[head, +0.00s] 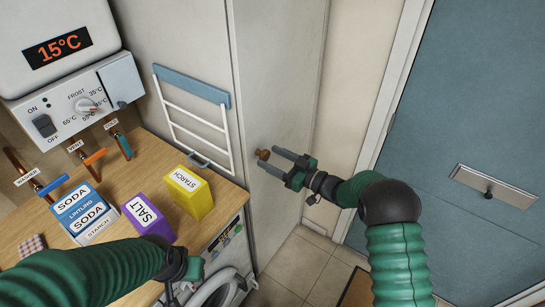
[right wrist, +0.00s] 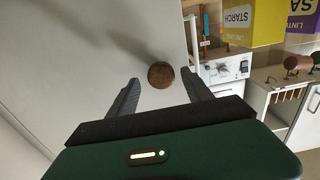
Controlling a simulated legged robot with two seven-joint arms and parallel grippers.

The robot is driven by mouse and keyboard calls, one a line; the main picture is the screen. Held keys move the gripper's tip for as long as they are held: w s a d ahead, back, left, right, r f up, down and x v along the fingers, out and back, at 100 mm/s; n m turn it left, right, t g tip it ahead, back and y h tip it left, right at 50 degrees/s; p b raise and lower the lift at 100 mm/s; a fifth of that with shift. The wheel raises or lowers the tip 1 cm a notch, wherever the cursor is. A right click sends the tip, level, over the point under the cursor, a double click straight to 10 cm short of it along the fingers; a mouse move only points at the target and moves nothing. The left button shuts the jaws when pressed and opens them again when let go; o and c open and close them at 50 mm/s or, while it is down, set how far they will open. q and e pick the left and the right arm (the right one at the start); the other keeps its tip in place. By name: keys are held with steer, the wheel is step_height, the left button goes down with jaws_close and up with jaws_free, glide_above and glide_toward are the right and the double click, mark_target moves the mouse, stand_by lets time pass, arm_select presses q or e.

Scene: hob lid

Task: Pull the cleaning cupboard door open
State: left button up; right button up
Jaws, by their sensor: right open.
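The cleaning cupboard door (head: 283,90) is a tall pale grey panel in the middle of the head view. It looks shut. A round brown wooden knob (head: 263,154) sits near its left edge; the right wrist view shows the knob (right wrist: 161,75) too. My right gripper (head: 269,160) is open at the knob. In the right wrist view the knob lies between the two fingertips, and I cannot tell if they touch it. My left gripper (head: 183,268) is low in the head view, over the washing machine, and its fingers are hard to make out.
A wooden worktop (head: 150,150) on the left holds a purple salt box (head: 147,216), a yellow starch box (head: 188,191) and a blue soda box (head: 84,212). A white rack (head: 195,120) hangs left of the door. Tiled floor (head: 300,262) is free below; a blue door (head: 470,110) stands right.

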steer(key=shift+w+a, duration=0.15)
steer(key=shift+a, duration=0.15)
steer(key=shift+c, duration=1.2)
jaws_close()
